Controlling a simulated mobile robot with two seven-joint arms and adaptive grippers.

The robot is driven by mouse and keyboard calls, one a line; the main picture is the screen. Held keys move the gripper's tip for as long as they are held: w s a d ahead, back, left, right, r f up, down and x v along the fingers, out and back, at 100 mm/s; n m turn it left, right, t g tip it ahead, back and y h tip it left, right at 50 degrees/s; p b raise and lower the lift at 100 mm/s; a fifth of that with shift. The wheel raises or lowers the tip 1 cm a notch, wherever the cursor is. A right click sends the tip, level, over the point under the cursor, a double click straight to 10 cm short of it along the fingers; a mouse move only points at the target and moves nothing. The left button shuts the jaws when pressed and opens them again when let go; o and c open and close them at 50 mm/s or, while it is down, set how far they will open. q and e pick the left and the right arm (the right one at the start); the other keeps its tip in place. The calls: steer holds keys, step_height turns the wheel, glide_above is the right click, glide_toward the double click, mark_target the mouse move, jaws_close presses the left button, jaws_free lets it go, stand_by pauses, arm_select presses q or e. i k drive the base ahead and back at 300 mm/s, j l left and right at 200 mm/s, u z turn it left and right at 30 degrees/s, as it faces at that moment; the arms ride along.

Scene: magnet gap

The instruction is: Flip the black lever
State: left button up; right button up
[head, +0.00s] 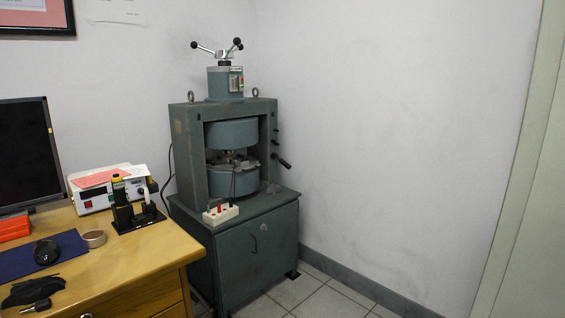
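A green-grey magnet machine (180,150) stands in the corner on a cabinet of the same colour. A black handle (282,162) sticks out from its right side, slanting down to the right; small dark knobs show above it. On the desk, a small black device (125,217) has upright parts on a flat black base, one with a pale top. I cannot tell for certain which of these parts is the black lever. Neither of my grippers is in view.
The wooden desk (130,262) at the lower left carries a monitor (25,152), a white instrument box (92,197), a tape roll (94,239) and a mouse (46,252). A white socket block (221,214) sits on the cabinet's front edge. Tiled floor (325,295) right of the cabinet is clear.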

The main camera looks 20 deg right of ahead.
mark_target(281, 161)
steer(key=i+l+z, duration=0.35)
steer(key=i, duration=0.25)
steer(key=i+z, duration=0.3)
steer(key=i, duration=0.35)
steer(key=i+l+u, duration=0.15)
steer(key=i+u, duration=0.15)
steer(key=i, duration=0.25)
steer(key=i+l+u, duration=0.3)
steer(key=i, duration=0.25)
steer(key=i+l+u, duration=0.3)
steer(key=i+l, duration=0.1)
steer(key=i, duration=0.1)
